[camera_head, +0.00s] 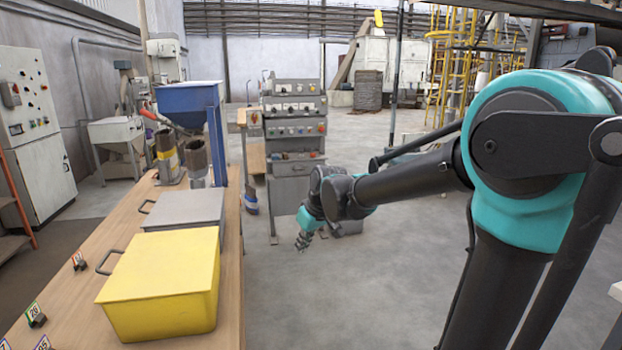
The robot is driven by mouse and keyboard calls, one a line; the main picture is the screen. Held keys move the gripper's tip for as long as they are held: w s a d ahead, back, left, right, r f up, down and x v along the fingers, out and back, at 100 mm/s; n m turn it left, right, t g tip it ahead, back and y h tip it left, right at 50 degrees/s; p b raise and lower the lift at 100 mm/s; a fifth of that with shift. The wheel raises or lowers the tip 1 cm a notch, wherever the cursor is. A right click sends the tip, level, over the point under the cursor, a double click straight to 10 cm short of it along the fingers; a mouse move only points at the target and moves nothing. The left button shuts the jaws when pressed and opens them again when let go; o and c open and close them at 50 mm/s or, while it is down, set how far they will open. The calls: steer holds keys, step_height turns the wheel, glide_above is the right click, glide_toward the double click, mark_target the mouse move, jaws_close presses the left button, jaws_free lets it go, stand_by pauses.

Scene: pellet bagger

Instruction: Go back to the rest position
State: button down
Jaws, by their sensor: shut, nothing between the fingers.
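My arm reaches in from the right of the head view and stretches left over the open floor. My gripper (303,241) hangs at its end, pointing down and slightly left. It is small in the picture, shut and empty. It is to the right of the wooden table (232,290), apart from it, and in front of the grey control panel. No rest position is marked in view.
On the table are a yellow lidded box (165,275), a grey lidded box (185,210) and a blue hopper (187,97). A control panel (293,135) stands behind my gripper. Floor between table and arm is clear.

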steer(key=s+d+f+m+h, duration=0.1)
steer(key=s+d+f+m, duration=0.3)
steer(key=s+d, duration=0.5)
steer(key=s+d+f+m+t+h, duration=0.1)
steer(key=s+d+f+m+h, duration=0.1)
steer(key=s+d+f, duration=0.7)
steer(key=d+m, duration=0.1)
steer(key=d, duration=0.2)
steer(key=shift+s+d+f+m, duration=0.15)
steer(key=shift+s+d+m, duration=0.05)
steer(key=shift+d+m, duration=0.2)
